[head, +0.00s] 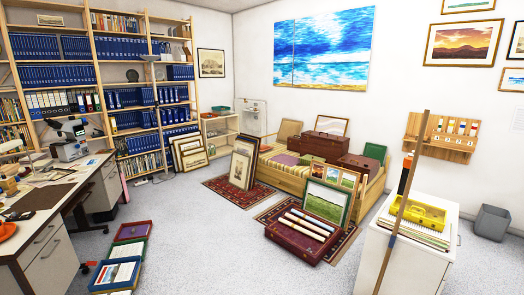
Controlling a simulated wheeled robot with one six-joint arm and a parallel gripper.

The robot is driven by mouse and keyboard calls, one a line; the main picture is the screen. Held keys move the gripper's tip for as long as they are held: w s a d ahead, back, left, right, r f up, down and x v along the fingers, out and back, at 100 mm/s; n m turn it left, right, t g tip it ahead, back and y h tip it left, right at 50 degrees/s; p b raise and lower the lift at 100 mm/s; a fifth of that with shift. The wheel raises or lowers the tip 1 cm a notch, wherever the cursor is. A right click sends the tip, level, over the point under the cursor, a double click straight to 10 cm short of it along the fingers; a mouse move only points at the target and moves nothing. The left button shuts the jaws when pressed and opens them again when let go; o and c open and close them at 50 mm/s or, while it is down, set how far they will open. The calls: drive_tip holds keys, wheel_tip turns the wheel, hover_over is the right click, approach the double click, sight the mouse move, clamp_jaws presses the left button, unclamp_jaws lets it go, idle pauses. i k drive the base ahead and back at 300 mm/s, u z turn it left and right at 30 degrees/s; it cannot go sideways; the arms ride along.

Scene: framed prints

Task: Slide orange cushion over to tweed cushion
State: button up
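A wooden daybed (294,182) stands against the back wall, with a yellow-green mattress and a purple cloth or cushion (285,159) on it. A beige-brown, cushion-like square (289,131) leans upright at its back left; it may be the tweed cushion, but its weave is too small to tell. I cannot make out an orange cushion for certain; framed pictures and cases hide much of the daybed. A small orange object (7,230) lies on the desk at the left edge, too cut off to identify. My gripper is not in view.
Framed pictures (328,200) and a maroon case (298,240) with rolled prints block the daybed's front. A white cabinet (405,262) with a leaning pole stands front right. The desk (52,242) and floor trays (117,273) are left. Grey floor (195,245) between is clear.

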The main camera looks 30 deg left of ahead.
sight(262, 148)
drive_tip(key=k, duration=1)
drive_tip(key=u, duration=1.45)
drive_tip(key=i, duration=11.9)
drive_tip(key=z, duration=0.15)
